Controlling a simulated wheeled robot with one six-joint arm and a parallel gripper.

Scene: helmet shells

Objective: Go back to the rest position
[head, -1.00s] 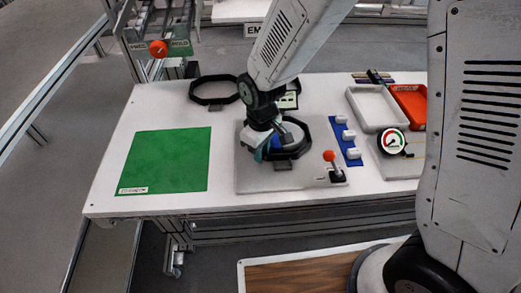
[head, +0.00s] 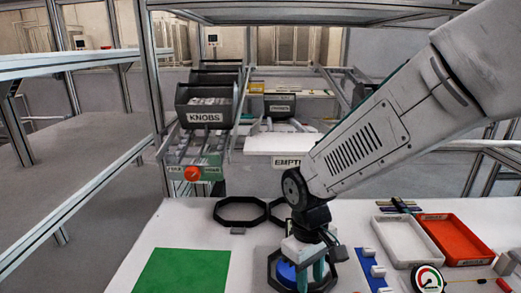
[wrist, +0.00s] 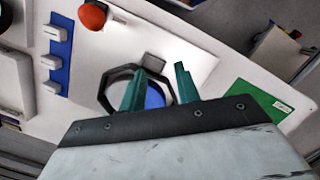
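My gripper (head: 312,272) hangs fingers-down over the work plate in the head view. In the wrist view my gripper (wrist: 160,72) has its two teal fingers apart with nothing held between them. A blue rounded piece, likely a helmet shell (wrist: 155,97), sits inside a black octagonal ring (wrist: 112,76) below the fingers. The blue piece (head: 286,271) also shows in the head view, partly hidden by the gripper. The exact gap between fingers and shell cannot be told.
A green mat (head: 183,272) lies at left. Empty black rings (head: 240,212) lie behind. A white tray (head: 408,240), a red tray (head: 462,240) and a gauge (head: 428,279) stand at right. An orange-red knob (wrist: 93,15) rises near the ring. A KNOBS bin (head: 205,103) stands behind.

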